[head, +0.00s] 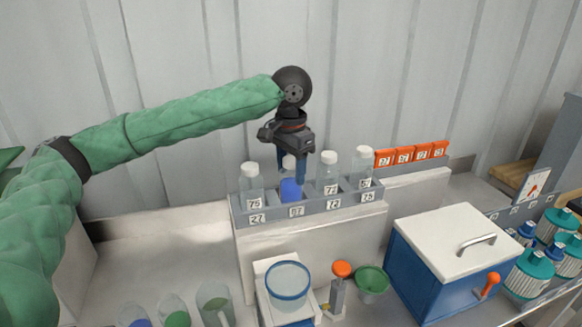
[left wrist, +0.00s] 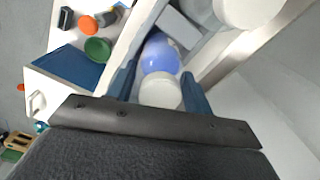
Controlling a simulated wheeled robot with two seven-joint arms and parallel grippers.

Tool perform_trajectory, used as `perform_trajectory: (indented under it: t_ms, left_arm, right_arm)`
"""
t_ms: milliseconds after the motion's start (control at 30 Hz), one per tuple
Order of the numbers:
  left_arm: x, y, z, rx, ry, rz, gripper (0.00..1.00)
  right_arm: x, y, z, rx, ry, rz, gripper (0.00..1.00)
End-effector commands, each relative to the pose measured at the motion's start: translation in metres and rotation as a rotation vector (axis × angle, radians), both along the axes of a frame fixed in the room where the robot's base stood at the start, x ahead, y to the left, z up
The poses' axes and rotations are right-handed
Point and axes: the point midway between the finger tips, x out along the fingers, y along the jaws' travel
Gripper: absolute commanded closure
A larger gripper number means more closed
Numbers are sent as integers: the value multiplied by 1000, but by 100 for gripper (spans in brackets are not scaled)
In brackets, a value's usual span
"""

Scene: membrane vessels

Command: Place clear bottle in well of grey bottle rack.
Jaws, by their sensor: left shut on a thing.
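The grey bottle rack (head: 310,209) stands on a raised white ledge, with a row of numbered wells. Clear bottles with white caps stand in it: one at the left end (head: 251,190), one right of the middle (head: 328,177) and one at the right end (head: 362,170). My left gripper (head: 291,174) points down over the second well from the left, shut on a white-capped bottle with blue in its lower part (head: 290,190). In the left wrist view the bottle's blue part (left wrist: 160,52) and white cap lie between the fingers. The rack wall hides the bottle's base, so I cannot tell whether it rests on the well floor.
Orange numbered blocks (head: 411,154) line the ledge behind, to the right. A blue box with a white lid (head: 443,239) stands front right. A blue-rimmed tub (head: 287,284), green funnel (head: 371,281) and several beakers (head: 214,302) stand in front.

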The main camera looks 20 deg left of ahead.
Motion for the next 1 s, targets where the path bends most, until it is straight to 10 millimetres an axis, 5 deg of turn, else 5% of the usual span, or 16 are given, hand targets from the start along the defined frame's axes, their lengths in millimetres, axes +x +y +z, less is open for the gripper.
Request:
perform_trajectory:
  t_ms: [67, 100, 200, 633, 1000]
  left_arm:
    - [0, 0, -1, -1, 1, 0, 92]
    - [0, 0, -2, 0, 1, 0, 47]
    - [0, 0, -2, -1, 1, 0, 28]
    - [0, 0, 5, 0, -2, 0, 27]
    - [1, -1, 69, -2, -2, 0, 27]
  right_arm:
    - [-1, -1, -1, -1, 0, 0, 24]
    - [-2, -1, -3, -1, 1, 1, 24]
    - [-2, -2, -3, -2, 2, 1, 24]
    - [0, -2, -4, -3, 5, 0, 24]
    - [12, 16, 37, 15, 27, -9, 24]
